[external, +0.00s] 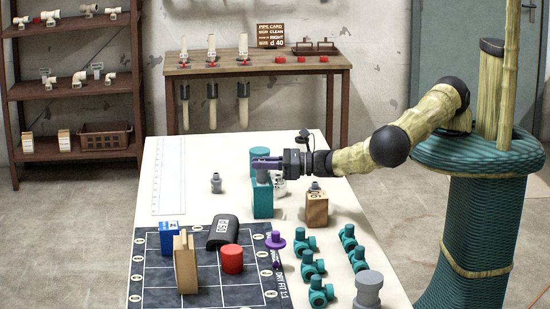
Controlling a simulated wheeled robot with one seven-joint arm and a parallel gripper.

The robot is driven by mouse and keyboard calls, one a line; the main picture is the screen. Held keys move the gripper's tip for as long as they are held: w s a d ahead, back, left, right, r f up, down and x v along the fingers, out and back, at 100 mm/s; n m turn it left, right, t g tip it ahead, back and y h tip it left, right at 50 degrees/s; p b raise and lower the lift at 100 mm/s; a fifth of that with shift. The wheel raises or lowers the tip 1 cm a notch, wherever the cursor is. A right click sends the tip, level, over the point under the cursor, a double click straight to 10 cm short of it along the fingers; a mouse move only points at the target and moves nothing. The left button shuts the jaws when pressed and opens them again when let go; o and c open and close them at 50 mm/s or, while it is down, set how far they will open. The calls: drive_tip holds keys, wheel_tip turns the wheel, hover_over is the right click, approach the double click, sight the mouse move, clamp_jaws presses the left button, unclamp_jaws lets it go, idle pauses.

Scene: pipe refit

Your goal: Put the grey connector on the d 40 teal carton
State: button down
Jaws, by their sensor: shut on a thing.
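The connector is small and partly hidden by the fingers. It is at the carton's top; I cannot tell whether it rests on it or hangs just above. A second grey connector (216,183) stands on the table to the left. Another grey fitting (315,186) sits on a brown carton (316,210) to the right. The d 40 marking is not legible on the teal carton, but a card (270,36) at the back shows d 40.
A teal cylinder (260,160) stands just behind the teal carton. A dark grid mat (200,275) in front holds a blue box, a tan block, a black pouch and a red cylinder. Several teal valves (312,264) stand at right.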

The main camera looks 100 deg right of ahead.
drive_tip(key=shift+f, duration=0.2)
drive_tip(key=c, duration=1.4)
unclamp_jaws()
drive_tip(key=shift+r, duration=0.1)
drive_tip(key=shift+o, duration=0.2)
drive_tip(key=shift+r, duration=0.15)
drive_tip(key=shift+s, duration=0.2)
drive_tip(key=s+a, duration=0.1)
drive_tip(key=s, duration=1)
drive_tip(key=shift+s+a+b, duration=0.25)
drive_tip(key=shift+a+b, duration=0.1)
drive_tip(key=shift+a, duration=0.05)
